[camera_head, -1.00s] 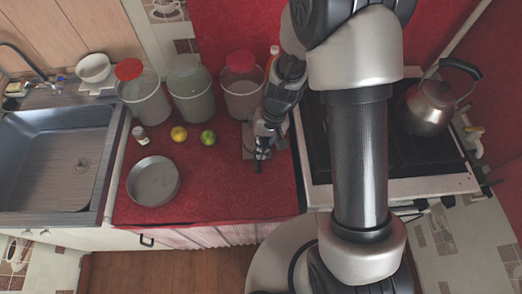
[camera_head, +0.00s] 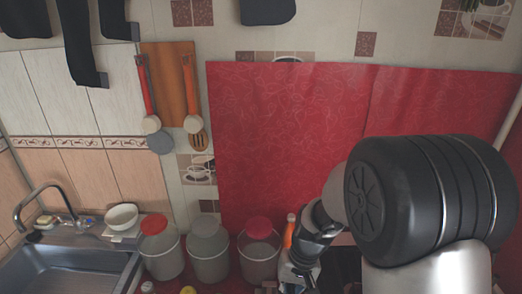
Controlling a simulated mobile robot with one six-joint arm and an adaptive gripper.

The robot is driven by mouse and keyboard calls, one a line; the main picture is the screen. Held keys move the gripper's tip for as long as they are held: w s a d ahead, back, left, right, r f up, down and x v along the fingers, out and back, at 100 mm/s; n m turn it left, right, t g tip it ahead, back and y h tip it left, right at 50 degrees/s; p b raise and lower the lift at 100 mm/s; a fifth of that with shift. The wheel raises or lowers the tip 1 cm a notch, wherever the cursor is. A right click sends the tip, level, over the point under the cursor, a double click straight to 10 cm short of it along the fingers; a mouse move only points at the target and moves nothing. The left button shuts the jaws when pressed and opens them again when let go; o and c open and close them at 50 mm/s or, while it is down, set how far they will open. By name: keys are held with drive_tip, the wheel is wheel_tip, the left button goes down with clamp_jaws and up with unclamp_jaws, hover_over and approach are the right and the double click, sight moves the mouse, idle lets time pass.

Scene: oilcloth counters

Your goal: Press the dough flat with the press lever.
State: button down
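No dough can be made out in the camera_head view. A small brownish piece (camera_head: 266,287) shows at the bottom edge, left of my gripper; it may be part of the press, but too little shows to tell. My gripper (camera_head: 297,279) reaches down at the bottom edge, right of the lidded containers. Its fingertips are cut off below the picture, so whether it is open or holding something is hidden.
Three lidded containers, red-lidded (camera_head: 162,254), grey-lidded (camera_head: 208,256) and red-lidded (camera_head: 259,258), stand along the back. An orange bottle (camera_head: 289,231) is behind my gripper. A sink (camera_head: 70,276) and white bowl (camera_head: 121,217) are at left. Utensils (camera_head: 190,90) hang on the wall.

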drive_tip(key=s+d+r+t+h, duration=0.1)
drive_tip(key=s+d+r+t, duration=0.15)
drive_tip(key=r, duration=0.45)
drive_tip(key=s+d+r+t, duration=0.1)
drive_tip(key=s+r, duration=0.3)
drive_tip(key=r, duration=0.4)
drive_tip(key=s+d+r+t, duration=0.1)
drive_tip(key=s+d+r, duration=0.1)
drive_tip(key=s, duration=0.3)
drive_tip(key=s+d+r+t+h, duration=0.1)
drive_tip(key=s+d+r, duration=0.1)
drive_tip(key=s, duration=0.3)
drive_tip(key=shift+s+r+n, duration=0.3)
drive_tip(key=shift+s+r, duration=0.05)
drive_tip(key=shift+r, duration=0.35)
drive_tip(key=shift+w, duration=0.1)
